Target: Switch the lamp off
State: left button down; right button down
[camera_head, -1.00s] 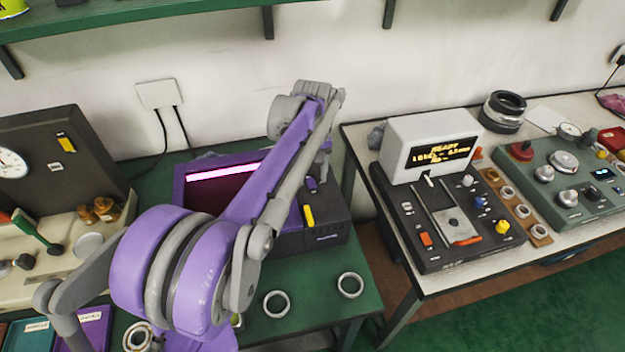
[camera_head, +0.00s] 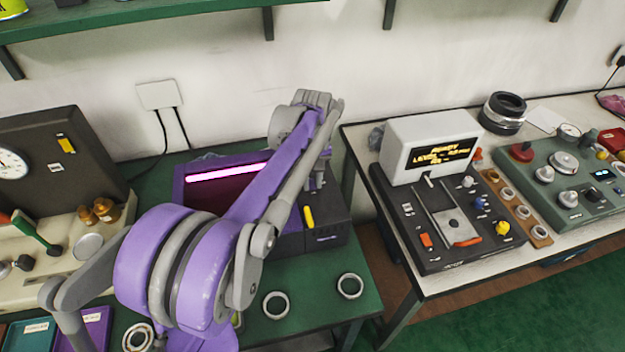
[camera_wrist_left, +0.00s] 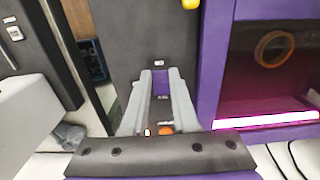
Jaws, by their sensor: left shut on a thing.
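The lamp is a glowing pink-white tube (camera_head: 228,172) in the window of a dark and purple box (camera_head: 325,228); it is lit. In the left wrist view the tube (camera_wrist_left: 265,120) shows at the right. My left gripper (camera_wrist_left: 160,78) is over the box's dark panel beside the window, its fingers close together around a small purple piece (camera_wrist_left: 160,92), seemingly the lamp's switch. In the head view my left arm covers part of the window, and the gripper (camera_head: 317,182) is mostly hidden behind its own links. My right gripper is not in view.
A yellow tab (camera_head: 308,217) is on the box's panel. Metal rings (camera_head: 275,305) (camera_head: 350,286) lie on the green table in front. A console with a lit display (camera_head: 444,155) stands on the right table. A ring (camera_wrist_left: 273,48) shows inside the window in the wrist view.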

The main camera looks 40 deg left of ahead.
pick_arm(q)
jog(key=shift+w+a+r+g+h, duration=0.1)
jog(key=shift+w+a+g+h, duration=0.05)
jog(key=shift+g+h, duration=0.25)
jog(key=shift+w+a+g+h, duration=0.15)
jog(key=shift+g+h, duration=0.15)
jog(key=shift+h, duration=0.5)
jog(key=c, duration=0.7)
grip_release()
jog(key=shift+r, duration=0.1)
jog(key=p+v, duration=0.1)
jog(key=v, duration=0.9)
jog(key=shift+w+r, duration=0.2)
jog(key=shift+r, duration=0.15)
